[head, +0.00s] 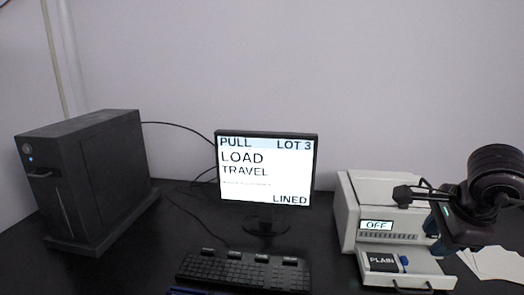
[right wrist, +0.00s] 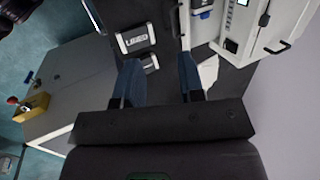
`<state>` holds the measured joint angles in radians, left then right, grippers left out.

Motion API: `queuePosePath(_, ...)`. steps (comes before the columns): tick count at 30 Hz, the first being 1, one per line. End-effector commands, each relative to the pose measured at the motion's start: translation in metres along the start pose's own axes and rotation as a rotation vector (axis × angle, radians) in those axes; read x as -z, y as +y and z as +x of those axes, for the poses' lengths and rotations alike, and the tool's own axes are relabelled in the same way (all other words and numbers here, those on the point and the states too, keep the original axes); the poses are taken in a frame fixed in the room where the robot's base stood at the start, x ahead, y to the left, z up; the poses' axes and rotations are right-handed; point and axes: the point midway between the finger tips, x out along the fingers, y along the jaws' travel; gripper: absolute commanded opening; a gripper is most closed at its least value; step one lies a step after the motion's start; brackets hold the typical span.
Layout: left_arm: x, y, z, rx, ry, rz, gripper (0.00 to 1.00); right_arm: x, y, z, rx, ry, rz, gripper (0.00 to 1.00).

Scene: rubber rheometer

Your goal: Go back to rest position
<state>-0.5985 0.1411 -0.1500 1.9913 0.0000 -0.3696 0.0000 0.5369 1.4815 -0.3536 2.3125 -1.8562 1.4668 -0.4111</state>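My right gripper (head: 437,232) hangs over the right side of the white machine, partly covering it. In the right wrist view my right gripper (right wrist: 160,85) has its two dark blue fingers apart, with nothing held between them. A dark block labelled LINED (right wrist: 136,38) lies beyond the fingers, apart from them. A pale-topped piece (right wrist: 150,63) is beside it, partly hidden by the left finger. A dark blue sliver at the bottom edge of the head view may be part of my left gripper (head: 188,292); its fingers cannot be made out.
The white machine (head: 349,222) shows OFF; its front tray (head: 430,282) holds a dark block labelled PLAIN (head: 382,262). A monitor (head: 265,172), a keyboard (head: 243,270) and a black computer tower (head: 95,190) stand on the dark table. White sheets (head: 495,262) lie at right.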

Motion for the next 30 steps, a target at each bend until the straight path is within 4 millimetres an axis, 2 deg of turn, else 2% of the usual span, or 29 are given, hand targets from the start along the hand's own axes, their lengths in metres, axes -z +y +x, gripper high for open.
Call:
queuePosePath(1,0.000,0.000,0.000,0.000,0.000,0.000,0.43,-0.015,0.012,0.010,-0.041,-0.084,0.013,0.36)
queuePosePath(3,-0.001,-0.001,0.000,0.001,-0.002,0.002,0.43,-0.033,0.023,0.017,-0.081,-0.187,0.035,0.36)
queuePosePath(9,-0.001,0.002,0.000,-0.001,-0.001,-0.003,0.43,-0.089,0.057,0.026,-0.218,-0.524,0.153,0.36)
queuePosePath(15,-0.001,0.001,0.000,-0.001,-0.001,-0.001,0.43,-0.146,0.084,0.010,-0.395,-0.945,0.404,0.36)
queuePosePath(18,-0.001,0.000,-0.001,0.000,-0.002,0.001,0.43,-0.164,0.086,-0.004,-0.482,-1.151,0.582,0.36)
queuePosePath(21,-0.001,0.000,-0.001,0.000,-0.002,0.001,0.43,-0.173,0.082,-0.018,-0.560,-1.340,0.785,0.36)
queuePosePath(24,-0.002,0.000,-0.001,0.000,-0.002,0.000,0.43,-0.172,0.071,-0.027,-0.625,-1.510,1.014,0.36)
queuePosePath(27,-0.002,0.000,-0.001,0.000,-0.002,0.001,0.43,-0.161,0.059,-0.029,-0.678,-1.656,1.269,0.36)
queuePosePath(30,-0.002,0.000,-0.001,0.000,-0.003,0.001,0.43,-0.143,0.048,-0.023,-0.717,-1.773,1.549,0.36)
